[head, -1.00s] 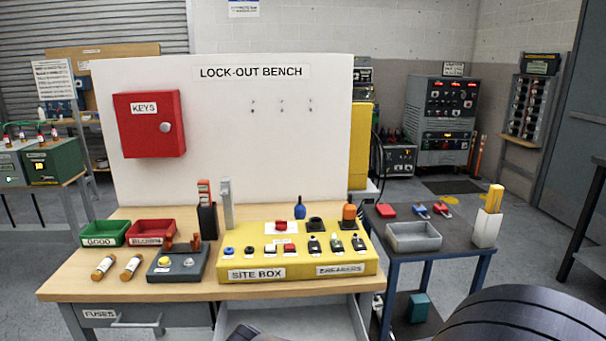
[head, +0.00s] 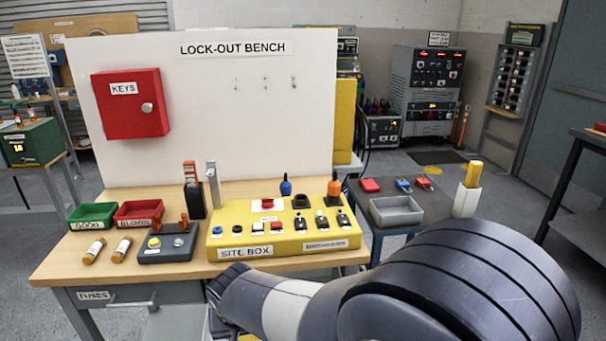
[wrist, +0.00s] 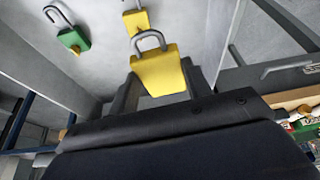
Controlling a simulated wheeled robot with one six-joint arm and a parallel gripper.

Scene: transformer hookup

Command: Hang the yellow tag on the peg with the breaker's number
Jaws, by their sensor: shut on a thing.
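In the wrist view a yellow, padlock-shaped piece (wrist: 160,73) with a grey loop at its top sits between the fingers of my gripper (wrist: 158,90), which is shut on it. No number can be read on it. In the head view my arm reaches to the bench's front edge, and the gripper end is mostly cut off at the bottom. The pegs are three small dark marks, left (head: 236,84), middle (head: 265,83) and right (head: 294,82), on the white board (head: 210,130); their numbers are too small to read. The breakers (head: 322,221) are on the yellow site box (head: 225,238).
A green padlock (wrist: 74,39) and another yellow padlock (wrist: 136,20) lie on the grey surface beyond my gripper. A red key cabinet (head: 130,105) is on the board's left. Upright items stand behind the site box. A side table with a grey tray (head: 396,212) is at right.

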